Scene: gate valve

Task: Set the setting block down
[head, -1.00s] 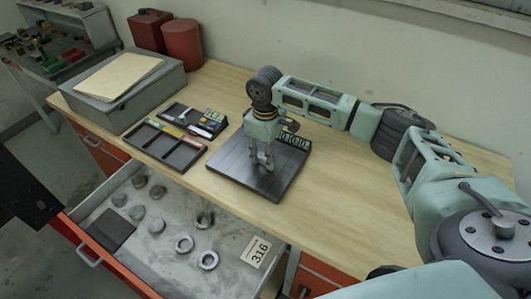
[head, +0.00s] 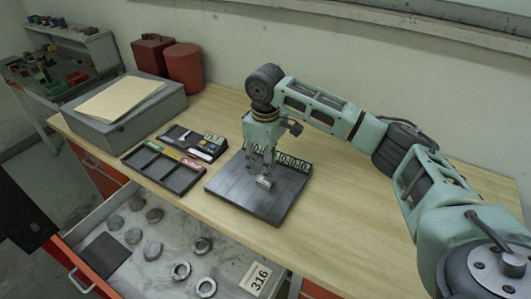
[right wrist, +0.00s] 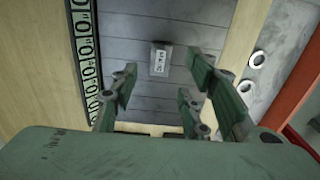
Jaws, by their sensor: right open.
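The setting block (head: 264,183) is a small grey block resting on the dark grooved plate (head: 232,189) on the bench. In the right wrist view the block (right wrist: 160,60) shows a pale marked label, and clear plate surrounds it. My right gripper (head: 262,163) is above the plate, just behind the block in the head view. Its fingers (right wrist: 155,100) are spread apart with nothing between them, and the block appears beyond them, apart from them.
Below is an open drawer (head: 222,262) with rings and round pieces. A grey box (head: 125,125) and red canisters (head: 184,68) stand behind left. The bench's right side is clear.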

